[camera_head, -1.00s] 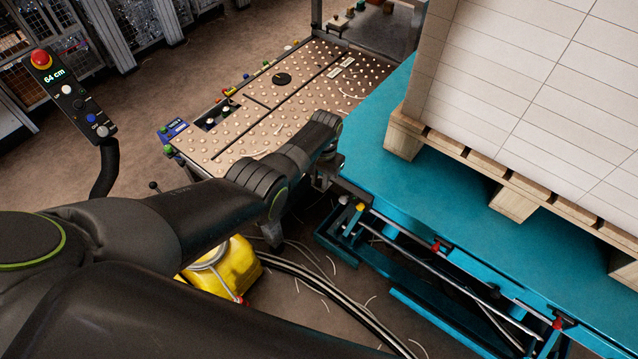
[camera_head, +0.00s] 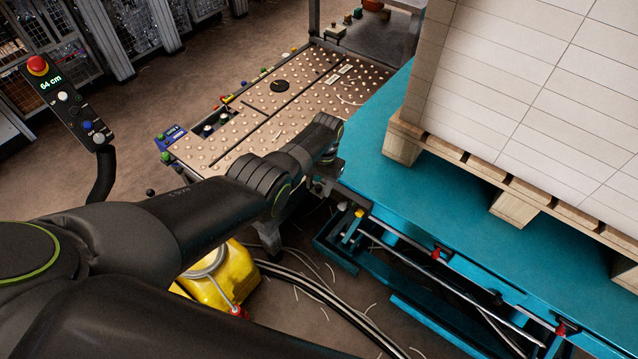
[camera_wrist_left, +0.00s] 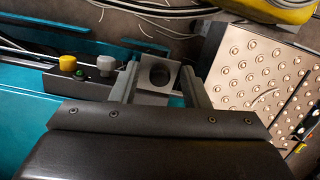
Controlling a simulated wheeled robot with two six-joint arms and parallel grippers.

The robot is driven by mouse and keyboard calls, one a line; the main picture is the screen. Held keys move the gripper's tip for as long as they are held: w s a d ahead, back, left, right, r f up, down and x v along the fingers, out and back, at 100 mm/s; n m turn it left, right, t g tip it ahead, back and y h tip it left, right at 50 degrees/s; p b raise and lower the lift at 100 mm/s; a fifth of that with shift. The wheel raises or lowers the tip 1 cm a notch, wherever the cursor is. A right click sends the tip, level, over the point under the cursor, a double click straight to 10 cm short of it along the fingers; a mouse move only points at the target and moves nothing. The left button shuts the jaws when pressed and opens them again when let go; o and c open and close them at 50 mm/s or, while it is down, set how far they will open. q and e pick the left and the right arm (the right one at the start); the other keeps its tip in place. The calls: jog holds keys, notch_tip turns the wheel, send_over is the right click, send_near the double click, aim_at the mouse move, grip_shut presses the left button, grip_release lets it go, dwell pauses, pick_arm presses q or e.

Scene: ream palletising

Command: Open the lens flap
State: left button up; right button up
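In the left wrist view a grey block with a dark round opening (camera_wrist_left: 158,73) lies between and just beyond the fingers of my left gripper (camera_wrist_left: 160,88). I cannot tell whether this opening is the lens or whether a flap covers it. The fingers are apart, one on each side of the block; contact is not clear. In the head view my left gripper (camera_head: 325,182) is small and partly hidden by its own wrist, near the corner of the teal lift table (camera_head: 385,190). My right gripper is not in view.
A yellow knob (camera_wrist_left: 67,63) and a grey knob (camera_wrist_left: 106,64) sit beside the block. A studded table (camera_head: 290,100) adjoins the lift table, which bears a loaded wooden pallet (camera_head: 510,207). A yellow machine (camera_head: 222,280) and cables lie below. A control pendant (camera_head: 70,105) stands at left.

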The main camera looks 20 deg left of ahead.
pick_arm(q)
jog(key=r+p, duration=0.1)
jog(key=r, duration=0.1)
jog(key=r+p, duration=0.1)
jog(key=r, duration=0.1)
jog(key=w+r+p, duration=0.1)
jog(key=r, duration=0.1)
jog(key=shift+d+r, duration=0.15)
jog(key=shift+r, duration=0.15)
notch_tip(320, 180, up, 11)
jog(key=w, duration=0.1)
jog(key=shift+w+d+f+p, duration=0.15)
jog(key=shift+w+d+p, duration=0.15)
jog(key=shift+p, duration=0.15)
